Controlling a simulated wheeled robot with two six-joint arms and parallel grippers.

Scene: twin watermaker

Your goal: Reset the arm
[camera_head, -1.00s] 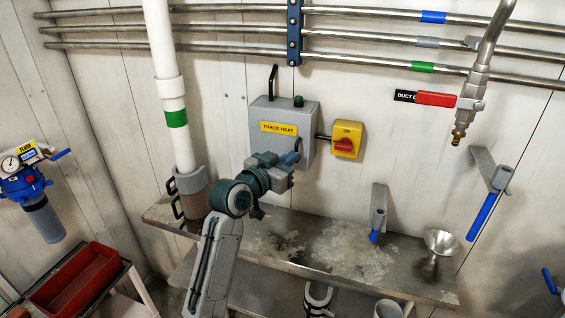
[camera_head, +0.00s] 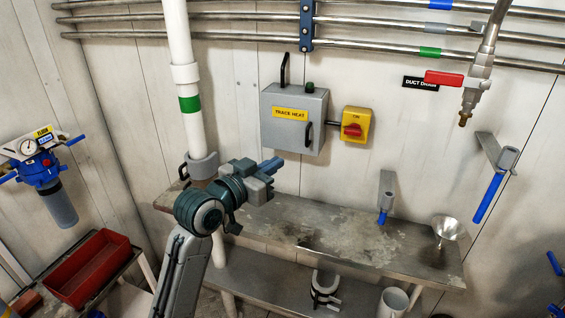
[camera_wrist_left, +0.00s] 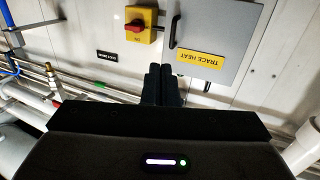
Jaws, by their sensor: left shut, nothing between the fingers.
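My left gripper (camera_head: 271,165) is in the middle of the head view, shut and empty, above the left part of the metal shelf and below the trace heat box. Its two dark fingers (camera_wrist_left: 161,84) are together in the left wrist view. The grey trace heat box (camera_head: 294,118) with its yellow label is on the wall just above and behind the gripper, and the gripper appears apart from it. The box also shows upside down in the left wrist view (camera_wrist_left: 222,30). My right gripper is not in view.
A yellow switch (camera_head: 356,125) with a red knob is right of the box. The metal shelf (camera_head: 330,243) carries a funnel (camera_head: 446,230). A red tray (camera_head: 88,268) is at lower left.

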